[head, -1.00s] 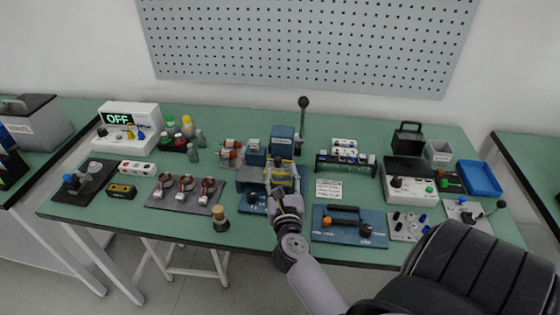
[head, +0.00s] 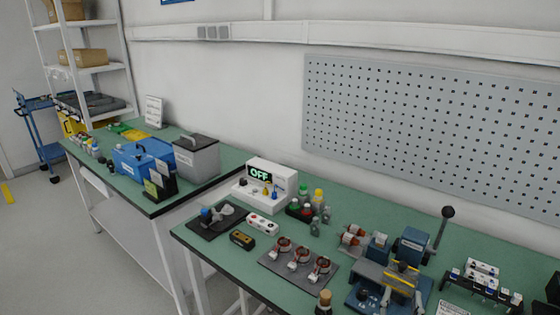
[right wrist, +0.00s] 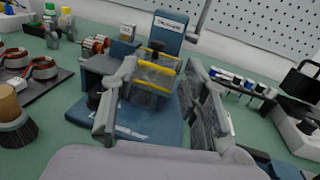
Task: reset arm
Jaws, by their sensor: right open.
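My right gripper (right wrist: 160,68) is open in the right wrist view. Its two grey fingers stand to the left and right of a dark block with yellow bars (right wrist: 155,75), which sits on a blue bench press (right wrist: 168,28). I cannot tell whether the fingers touch it. The gripper looks empty. In the head view the blue press (head: 412,243), with its black-knobbed lever, stands at the lower right, and the gripper's fingers are hard to make out against it. My left gripper is not in view.
A dark mat (head: 272,262) with several copper coils lies left of the press. A brush (head: 324,300) stands near the front edge. A white box reading OFF (head: 268,180) and small bottles are behind. A second table (head: 205,182) is at left.

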